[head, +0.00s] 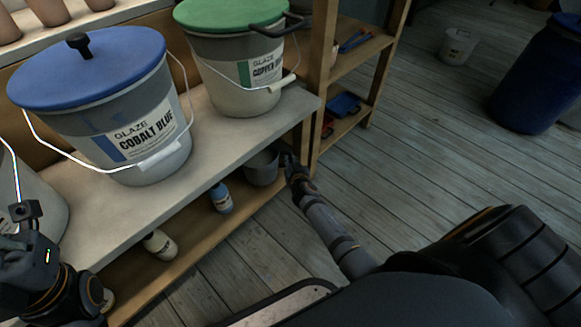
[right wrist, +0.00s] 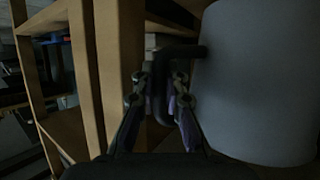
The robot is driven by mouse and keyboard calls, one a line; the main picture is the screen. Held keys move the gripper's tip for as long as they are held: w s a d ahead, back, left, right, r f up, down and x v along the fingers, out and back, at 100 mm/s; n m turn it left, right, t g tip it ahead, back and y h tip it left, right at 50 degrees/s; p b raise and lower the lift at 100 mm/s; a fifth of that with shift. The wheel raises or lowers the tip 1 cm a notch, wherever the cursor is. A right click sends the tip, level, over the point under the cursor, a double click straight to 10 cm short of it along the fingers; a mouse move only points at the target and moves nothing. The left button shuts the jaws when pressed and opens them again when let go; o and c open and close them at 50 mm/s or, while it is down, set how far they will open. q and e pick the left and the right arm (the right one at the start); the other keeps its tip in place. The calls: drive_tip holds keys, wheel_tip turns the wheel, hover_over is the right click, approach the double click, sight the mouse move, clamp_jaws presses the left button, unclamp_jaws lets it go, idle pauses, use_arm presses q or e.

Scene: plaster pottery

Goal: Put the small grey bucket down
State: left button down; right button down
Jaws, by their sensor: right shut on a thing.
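The small grey bucket (head: 262,168) is at the right end of the lower wooden shelf, below the pale upper board. It looks upright; I cannot tell whether its base touches the shelf. My right gripper (head: 290,163) is at its right side. In the right wrist view the grey bucket wall (right wrist: 255,85) fills the right, and the fingers of my right gripper (right wrist: 160,88) are shut on its dark handle (right wrist: 180,50). My left wrist shows at the lower left of the head view; its fingers cannot be made out.
A blue-lidded cobalt blue bucket (head: 130,110) and a green-lidded glaze bucket (head: 240,65) stand on the upper board (head: 215,135). A blue bottle (head: 220,198) and a pale bottle (head: 160,244) stand on the lower shelf (head: 185,248). A wooden post (head: 318,85) rises close right of the bucket.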

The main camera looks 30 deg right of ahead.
wheel_tip(320, 180, down, 4)
drive_tip(key=shift+r+b, duration=0.25)
drive_tip(key=shift+b, duration=0.85)
drive_tip(key=shift+r, duration=0.15)
drive_tip(key=c, duration=1.4)
unclamp_jaws()
